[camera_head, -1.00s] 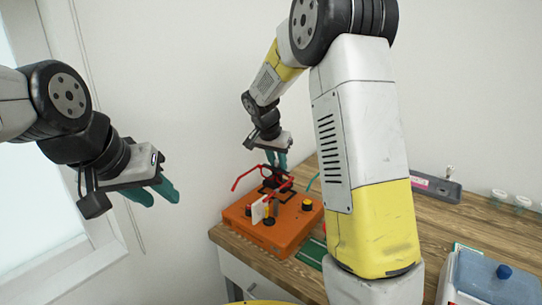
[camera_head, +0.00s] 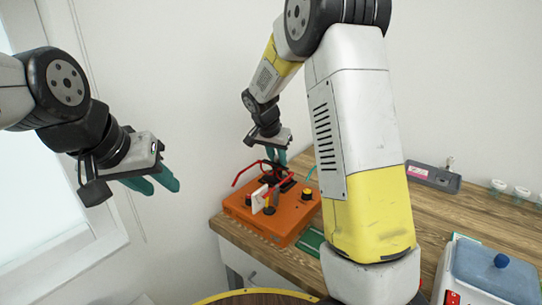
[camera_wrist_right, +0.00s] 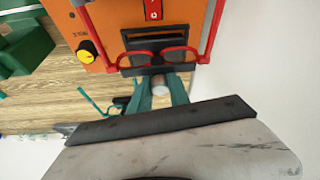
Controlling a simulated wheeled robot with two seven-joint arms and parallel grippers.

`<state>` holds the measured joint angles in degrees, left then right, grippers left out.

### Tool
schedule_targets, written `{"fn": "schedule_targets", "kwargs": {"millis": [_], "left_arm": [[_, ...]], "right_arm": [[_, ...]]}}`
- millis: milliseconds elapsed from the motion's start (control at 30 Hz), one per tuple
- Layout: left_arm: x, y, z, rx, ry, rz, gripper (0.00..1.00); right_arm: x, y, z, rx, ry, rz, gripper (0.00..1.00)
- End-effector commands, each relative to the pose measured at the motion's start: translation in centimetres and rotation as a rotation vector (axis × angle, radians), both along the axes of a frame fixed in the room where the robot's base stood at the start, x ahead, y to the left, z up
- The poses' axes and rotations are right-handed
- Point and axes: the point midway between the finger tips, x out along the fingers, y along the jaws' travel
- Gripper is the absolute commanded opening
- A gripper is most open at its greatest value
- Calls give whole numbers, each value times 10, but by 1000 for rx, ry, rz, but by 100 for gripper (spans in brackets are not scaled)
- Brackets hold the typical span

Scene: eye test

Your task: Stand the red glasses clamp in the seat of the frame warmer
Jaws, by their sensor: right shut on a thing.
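The red glasses clamp (camera_wrist_right: 160,55) is a dark holder with red glasses whose temples stick out. In the head view the red glasses (camera_head: 243,173) show over the back of the orange frame warmer (camera_head: 247,217). My right gripper (camera_head: 276,157) points down there; in the right wrist view its teal fingers (camera_wrist_right: 161,92) are shut on the clamp's pale round end. The warmer (camera_wrist_right: 110,12) has a black seat part close to the clamp. Whether the clamp touches or stands in the seat, I cannot tell. My left gripper (camera_head: 155,184) is empty, its fingers apart, in the air at left.
The warmer carries a white plate (camera_head: 258,201) and a black-yellow knob (camera_head: 307,193). A green item (camera_head: 312,240) lies at its front right. A grey tray (camera_head: 433,178), white cups (camera_head: 521,193) and a blue-lidded box (camera_head: 495,275) stand further right on the wooden bench.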

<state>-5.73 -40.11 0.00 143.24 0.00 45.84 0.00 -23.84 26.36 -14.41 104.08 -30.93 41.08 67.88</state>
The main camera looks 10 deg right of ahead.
Motion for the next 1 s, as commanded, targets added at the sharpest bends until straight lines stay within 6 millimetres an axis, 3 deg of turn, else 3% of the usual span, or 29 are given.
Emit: {"fn": "schedule_targets", "kwargs": {"millis": [533,567,667,700,900,1000], "left_arm": [[0,0,0,0,0,0,36],[0,0,0,0,0,0,36],[0,0,0,0,0,0,36],[0,0,0,0,0,0,36],[0,0,0,0,0,0,36],[0,0,0,0,0,0,36]], "right_arm": [[0,0,-5,0,-1,0,0],[0,0,-5,0,-1,0,24],[0,0,-5,0,-1,0,44],[0,0,-5,-1,-1,0,48],[0,0,-5,0,0,0,48],[0,0,-6,0,1,0,62]]}}
